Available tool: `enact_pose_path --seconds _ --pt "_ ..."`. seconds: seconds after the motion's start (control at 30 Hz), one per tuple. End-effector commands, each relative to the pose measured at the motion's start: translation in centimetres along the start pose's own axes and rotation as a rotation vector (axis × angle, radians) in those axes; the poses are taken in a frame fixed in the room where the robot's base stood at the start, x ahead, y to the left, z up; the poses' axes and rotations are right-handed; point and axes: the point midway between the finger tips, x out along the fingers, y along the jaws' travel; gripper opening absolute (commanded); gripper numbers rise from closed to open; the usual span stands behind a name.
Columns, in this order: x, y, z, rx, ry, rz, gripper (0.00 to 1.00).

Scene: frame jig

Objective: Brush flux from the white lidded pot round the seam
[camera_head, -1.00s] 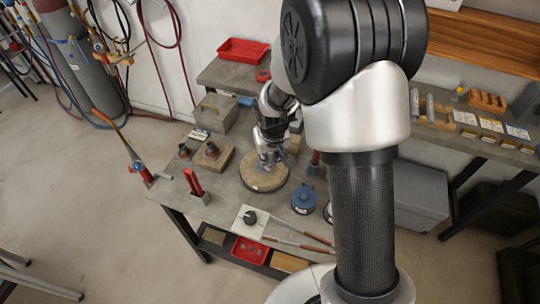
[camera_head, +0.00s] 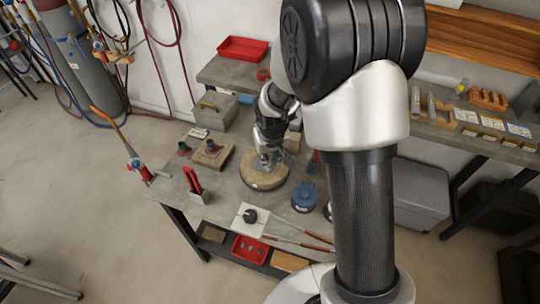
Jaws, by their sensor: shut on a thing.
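My gripper (camera_head: 268,163) points down over the round tan block (camera_head: 262,182) on the grey workbench. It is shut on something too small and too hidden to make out. Its tips are close above or at the block; I cannot tell whether they touch. The seam cannot be made out at this size. A blue pot (camera_head: 304,198) stands right of the block, and another small pot (camera_head: 327,212) is partly hidden behind my arm. I cannot tell surely which is the white lidded pot.
A red-handled holder (camera_head: 194,185), a white plate with a black knob (camera_head: 243,224) and long rods (camera_head: 296,243) lie near the front edge. Wooden blocks (camera_head: 223,158) and a grey box (camera_head: 215,112) stand to the left. My upper arm hides the right of the bench.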

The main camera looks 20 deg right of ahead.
Motion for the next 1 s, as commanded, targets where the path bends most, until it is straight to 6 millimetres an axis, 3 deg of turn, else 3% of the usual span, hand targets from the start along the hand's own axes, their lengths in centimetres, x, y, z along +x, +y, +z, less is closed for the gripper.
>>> enact_pose_path --seconds 1.0 --pt "0.4 -3.6 -2.3 -0.001 0.000 0.000 0.00"
